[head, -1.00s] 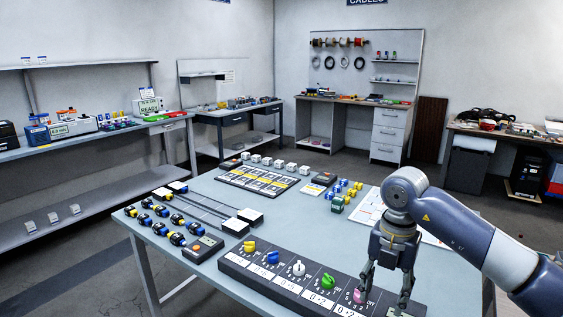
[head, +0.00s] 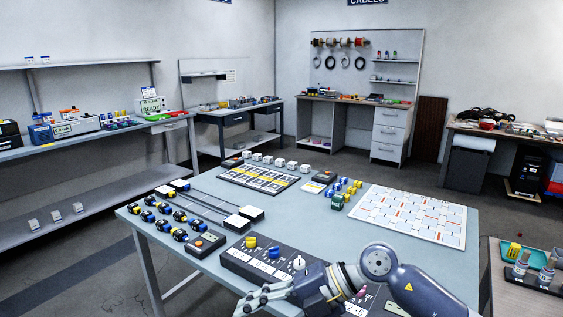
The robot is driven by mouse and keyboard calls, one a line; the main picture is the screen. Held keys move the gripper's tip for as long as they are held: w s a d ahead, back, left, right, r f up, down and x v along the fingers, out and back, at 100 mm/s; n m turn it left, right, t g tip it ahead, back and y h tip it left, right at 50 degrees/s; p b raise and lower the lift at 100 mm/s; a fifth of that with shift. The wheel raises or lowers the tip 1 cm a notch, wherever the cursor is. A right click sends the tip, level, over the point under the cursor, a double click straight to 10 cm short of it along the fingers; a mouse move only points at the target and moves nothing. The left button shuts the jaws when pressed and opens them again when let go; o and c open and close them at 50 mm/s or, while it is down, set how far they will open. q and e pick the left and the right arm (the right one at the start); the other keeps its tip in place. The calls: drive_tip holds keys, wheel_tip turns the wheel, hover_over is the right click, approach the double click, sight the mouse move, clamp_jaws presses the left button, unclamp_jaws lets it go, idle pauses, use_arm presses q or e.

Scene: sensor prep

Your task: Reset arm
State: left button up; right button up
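My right arm comes in from the lower right, bent low over the front of the table. Its gripper (head: 258,300) points left at the near edge of the knob panel (head: 232,262). The fingers are seen from the side, so I cannot tell how far apart they are. No object shows between them. The arm and gripper hide much of the panel's right part. Yellow (head: 250,241), blue (head: 274,252) and white (head: 299,262) knobs show on the panel. My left gripper is not in view.
The table (head: 330,232) holds a white chart board (head: 405,215), a black-and-yellow tray (head: 258,178), green and blue parts (head: 338,201) and several blue-yellow pieces (head: 164,226). A side table with a teal tray (head: 540,258) stands at right. The table's middle is clear.

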drive_tip(key=s+a+r+m+t+y, duration=0.25)
drive_tip(key=a+r+y, duration=0.25)
drive_tip(key=r+y, duration=0.4)
drive_tip(key=w+d+r+m+t+h, duration=0.25)
drive_tip(key=w+d+m+t, duration=0.2)
drive_tip(key=m+t, duration=0.3)
drive_tip(key=w+d+r+m+t+h, duration=0.1)
drive_tip(key=w+d+m+t+h, duration=0.2)
drive_tip(key=d+m+t, duration=0.35)
drive_tip(key=s+d+f+m+h, duration=0.1)
drive_tip(key=d+f+m+h, duration=0.6)
drive_tip(key=f, duration=0.3)
drive_tip(key=s+d+f+m+h, duration=0.1)
drive_tip(key=d+f+m+h, duration=0.65)
drive_tip(key=f, duration=0.25)
drive_tip(key=s+d+f+g, duration=0.2)
drive_tip(key=s+f+g, duration=0.4)
drive_tip(key=s+f, duration=0.5)
drive_tip(key=s+d+f+g, duration=0.2)
drive_tip(key=s+f+g, duration=0.4)
drive_tip(key=s, duration=0.8)
wheel_tip(320, 180, down, 25)
drive_tip(key=s+g, duration=0.1)
drive_tip(key=g, duration=0.1)
drive_tip(key=s+d+f+p, duration=0.1)
drive_tip(key=s+d+f, duration=0.1)
drive_tip(key=s+f, duration=1.4)
drive_tip(key=shift+s+d+f+g+h, duration=0.25)
drive_tip(key=shift+s+d+g+h, duration=0.15)
drive_tip(key=shift+s, duration=0.3)
